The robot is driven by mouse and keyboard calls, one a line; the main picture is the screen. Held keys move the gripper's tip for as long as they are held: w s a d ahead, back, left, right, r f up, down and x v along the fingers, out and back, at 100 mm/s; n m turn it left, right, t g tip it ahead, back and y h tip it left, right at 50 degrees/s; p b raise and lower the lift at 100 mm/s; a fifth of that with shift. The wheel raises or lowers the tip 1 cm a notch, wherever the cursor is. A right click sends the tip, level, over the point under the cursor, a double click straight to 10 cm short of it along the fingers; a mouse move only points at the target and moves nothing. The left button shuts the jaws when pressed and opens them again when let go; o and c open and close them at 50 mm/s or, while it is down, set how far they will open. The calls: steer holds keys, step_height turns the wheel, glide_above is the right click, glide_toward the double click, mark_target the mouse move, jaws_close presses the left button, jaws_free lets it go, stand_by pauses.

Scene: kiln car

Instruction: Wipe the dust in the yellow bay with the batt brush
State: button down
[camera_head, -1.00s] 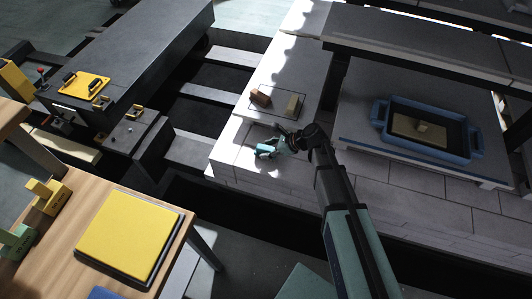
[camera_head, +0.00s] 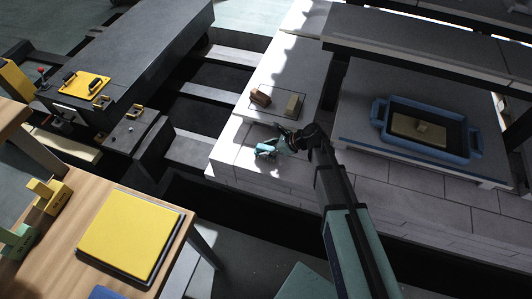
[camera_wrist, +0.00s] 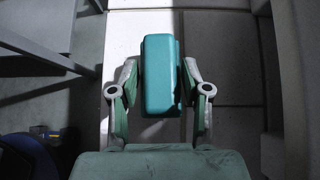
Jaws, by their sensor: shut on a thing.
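My gripper (camera_wrist: 160,98) is shut on a teal block (camera_wrist: 160,70), which appears to be the batt brush. Its underside and any bristles are hidden. In the head view my gripper (camera_head: 268,150) is low over the front part of the pale kiln car deck (camera_head: 232,160), in front of a brown block and a tan block; whether the brush touches the deck I cannot tell. I cannot make out the dust. A yellow square (camera_head: 130,236) with a dark edge lies on the wooden table; I cannot tell whether it marks the yellow bay.
The brown block (camera_head: 261,97) and the tan block (camera_head: 293,104) lie within a thin dark outline. Yellow and green blocks stand on the wooden table (camera_head: 95,190).

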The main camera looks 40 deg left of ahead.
mark_target(268, 148)
steer(key=shift+r, duration=0.15)
steer(key=shift+r+p, duration=1.75)
steer(key=shift+r, duration=0.6)
steer(key=shift+s, duration=0.15)
steer(key=w+d+r+m+t, duration=0.3)
steer(key=d+r, duration=0.4)
steer(key=d, duration=1.1)
steer(key=w+d+r+m+t, duration=0.3)
steer(key=d+r, duration=0.4)
steer(key=d, duration=1.1)
steer(key=w+d+r+m+t+h, duration=0.1)
steer(key=w+d+r+m+t, duration=0.2)
steer(key=d, duration=1.5)
step_height(268, 148, up, 5)
steer(key=w+m, duration=0.2)
steer(key=shift+w+d+f, duration=0.15)
steer(key=shift+w, duration=0.2)
